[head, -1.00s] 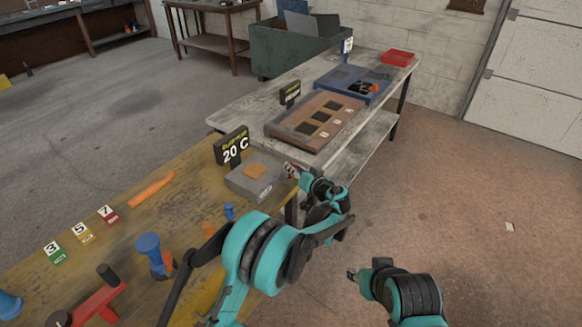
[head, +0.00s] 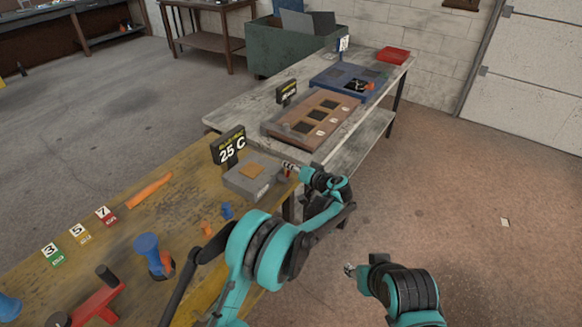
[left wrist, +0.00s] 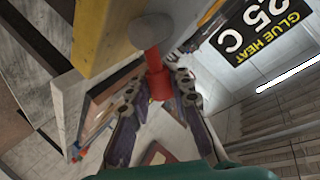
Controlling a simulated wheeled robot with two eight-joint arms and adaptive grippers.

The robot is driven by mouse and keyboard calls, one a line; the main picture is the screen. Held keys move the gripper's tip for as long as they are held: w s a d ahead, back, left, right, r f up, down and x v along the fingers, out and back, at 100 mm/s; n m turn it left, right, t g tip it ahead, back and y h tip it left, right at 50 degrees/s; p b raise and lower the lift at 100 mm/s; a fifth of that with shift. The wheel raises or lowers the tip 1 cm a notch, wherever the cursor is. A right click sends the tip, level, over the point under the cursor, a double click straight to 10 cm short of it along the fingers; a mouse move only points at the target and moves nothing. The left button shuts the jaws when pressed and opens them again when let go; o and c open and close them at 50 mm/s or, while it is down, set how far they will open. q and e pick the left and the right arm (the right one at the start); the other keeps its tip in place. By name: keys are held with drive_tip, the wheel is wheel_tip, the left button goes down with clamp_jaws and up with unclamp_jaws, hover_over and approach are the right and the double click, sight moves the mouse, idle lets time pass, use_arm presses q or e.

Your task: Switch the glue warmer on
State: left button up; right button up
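The glue warmer (head: 250,181) is a grey box with a tan square on top, at the right edge of the yellow-brown bench. Its display (head: 230,147) reads 25 C; the left wrist view shows the sign (left wrist: 262,32) with "GLUE HEAT". A red lever (left wrist: 158,78) sticks out from a round grey boss (left wrist: 152,30). My left gripper (head: 290,168) is at the warmer's right side. In the wrist view its fingers (left wrist: 158,84) lie either side of the lever; whether they press on it is unclear. My right gripper (head: 349,269) hangs over the floor, nothing visible in it.
On the bench are a blue knob-shaped tool (head: 149,250), an orange stick (head: 149,190), a red clamp-like tool (head: 95,305) and numbered cards (head: 78,233). The grey table behind holds a brown tray (head: 290,139), a blue tray (head: 325,80) and a red bin (head: 393,55).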

use_arm(q)
drive_tip(key=o, duration=0.4)
drive_tip(key=shift+c, duration=0.2)
drive_tip(key=v, duration=1.2)
drive_tip(key=shift+a, duration=0.1)
